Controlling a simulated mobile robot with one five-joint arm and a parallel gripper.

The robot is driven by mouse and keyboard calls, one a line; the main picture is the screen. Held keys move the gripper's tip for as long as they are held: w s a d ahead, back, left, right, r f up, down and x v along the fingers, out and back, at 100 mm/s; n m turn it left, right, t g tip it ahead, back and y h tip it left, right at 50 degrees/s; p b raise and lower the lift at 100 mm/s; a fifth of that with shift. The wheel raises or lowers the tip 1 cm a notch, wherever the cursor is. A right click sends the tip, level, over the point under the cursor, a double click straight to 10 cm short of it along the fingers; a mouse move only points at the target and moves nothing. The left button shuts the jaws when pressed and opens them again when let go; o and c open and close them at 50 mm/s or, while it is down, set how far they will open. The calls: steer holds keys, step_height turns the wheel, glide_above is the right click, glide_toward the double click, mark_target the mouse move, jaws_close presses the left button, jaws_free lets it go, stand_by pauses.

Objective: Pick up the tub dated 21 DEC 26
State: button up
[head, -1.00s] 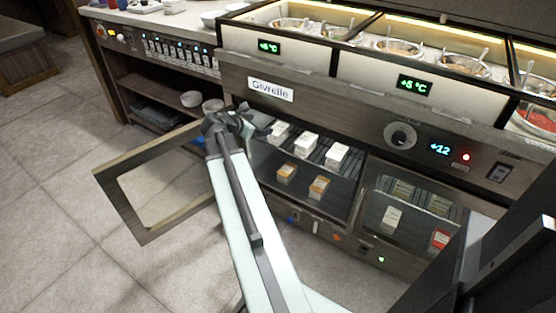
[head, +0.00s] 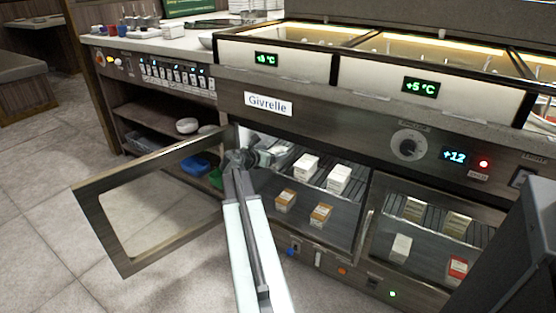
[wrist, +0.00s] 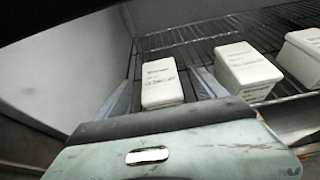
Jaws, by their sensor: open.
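White tubs with printed lids stand on the upper wire rack of the open fridge compartment. In the wrist view the left tub (wrist: 161,84) stands between the fingers of my open gripper (wrist: 164,80). A middle tub (wrist: 246,70) and a right tub (wrist: 304,55) stand to its right. The lid print is too small and blurred for me to read any date. In the head view my gripper (head: 264,156) reaches into the compartment's upper left and hides most of the left tub. The middle tub (head: 306,167) and right tub (head: 339,178) show there.
The glass door (head: 150,205) stands open at the left. Orange-fronted tubs (head: 285,201) (head: 320,215) sit on the level below. Several tubs stand behind the closed right-hand door (head: 425,225). The compartment's pale side wall (wrist: 70,70) is close on the left.

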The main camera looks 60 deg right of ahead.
mark_target(275, 151)
steer(key=b+x, duration=0.1)
steer(key=x, duration=0.2)
steer(key=shift+w+d+f, duration=0.1)
steer(key=shift+d+f, duration=0.2)
steer(key=shift+d, duration=0.05)
steer(key=shift+r, duration=0.1)
jaws_close()
